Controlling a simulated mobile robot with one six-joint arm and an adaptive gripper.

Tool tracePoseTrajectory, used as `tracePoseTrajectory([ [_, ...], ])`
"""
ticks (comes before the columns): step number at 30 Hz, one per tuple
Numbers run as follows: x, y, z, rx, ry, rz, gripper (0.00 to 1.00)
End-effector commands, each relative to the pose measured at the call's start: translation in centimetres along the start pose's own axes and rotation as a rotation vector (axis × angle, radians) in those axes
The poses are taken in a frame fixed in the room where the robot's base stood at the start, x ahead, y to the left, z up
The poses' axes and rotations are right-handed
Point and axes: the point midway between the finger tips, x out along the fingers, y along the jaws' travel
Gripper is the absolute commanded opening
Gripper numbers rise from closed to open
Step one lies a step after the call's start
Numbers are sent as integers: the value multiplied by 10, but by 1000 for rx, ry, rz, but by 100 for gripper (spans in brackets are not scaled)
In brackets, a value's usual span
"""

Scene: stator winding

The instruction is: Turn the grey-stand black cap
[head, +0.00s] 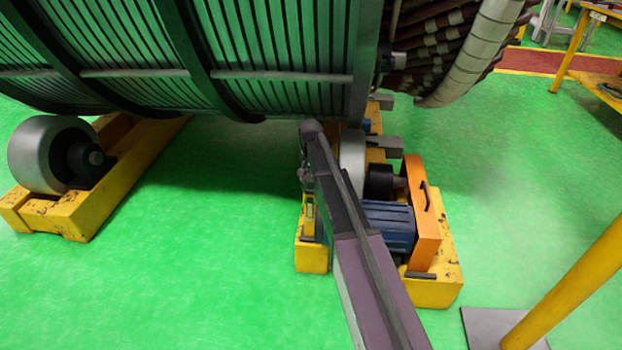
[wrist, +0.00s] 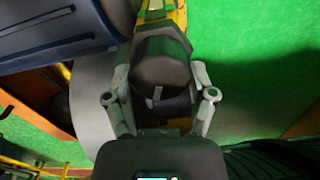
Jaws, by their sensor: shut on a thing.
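The black cap (wrist: 163,68) is a dark, faceted piece in the middle of the wrist view. The two grey fingers of my gripper (wrist: 160,82) stand on its left and right sides, shut on it. In the head view my gripper (head: 307,182) is small and dark, beside the left side of the yellow roller stand (head: 312,258). The cap cannot be made out there, as my arm covers much of that spot. No grey stand can be told apart; the support near the cap looks yellow.
A large green-ribbed stator (head: 270,40) hangs low over the rollers. A grey roller (head: 352,160), blue motor (head: 388,228) and orange guard (head: 423,215) sit right of my arm. Another yellow stand (head: 120,180) is at left. Green floor between the stands is clear.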

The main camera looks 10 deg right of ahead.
Motion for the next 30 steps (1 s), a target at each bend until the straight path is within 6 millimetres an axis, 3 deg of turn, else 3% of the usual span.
tracePoseTrajectory([
  [10,0,1,0,-18,0,0,25],
  [11,0,1,0,-18,0,0,81],
  [13,0,1,0,-17,0,0,100],
  [30,0,1,0,-5,0,0,100],
])
